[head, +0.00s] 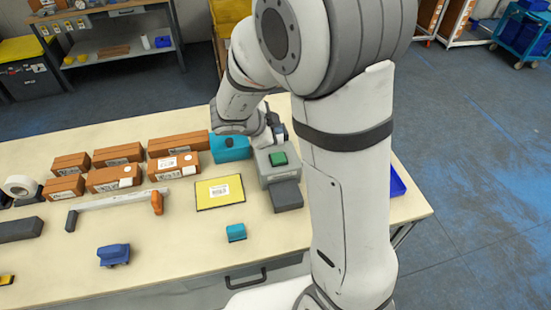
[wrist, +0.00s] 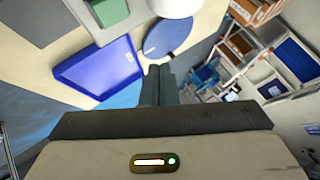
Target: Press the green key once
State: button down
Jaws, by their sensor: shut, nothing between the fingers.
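The green key (head: 278,159) sits on top of a grey box (head: 267,176) at the right part of the table. In the wrist view the green key (wrist: 108,12) is cut off by the top edge, left of my fingers. My gripper (wrist: 158,70) is shut and empty, its fingers together. In the head view my gripper (head: 275,127) is just behind the grey box, partly hidden by my arm. It is apart from the key.
A teal box (head: 230,149) stands left of the grey box, with brown cartons (head: 115,177) further left. A yellow-edged card (head: 220,192) lies in front. A blue tray (head: 396,184) is at the right edge, partly behind my arm. The front middle of the table is mostly clear.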

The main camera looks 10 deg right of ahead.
jog(key=b, duration=0.7)
send_over(276, 159)
notch_tip(276, 159, down, 6)
jog(key=shift+r, duration=0.1)
jog(key=shift+f+b, duration=0.45)
jog(key=shift+f, duration=0.75)
jog(key=shift+f, duration=0.15)
dwell(0.4)
jog(key=shift+f, duration=0.25)
jog(key=shift+f, duration=0.65)
dwell(0.7)
jog(key=shift+r, duration=0.15)
jog(key=shift+r+p, duration=0.95)
jog(key=shift+p, duration=0.25)
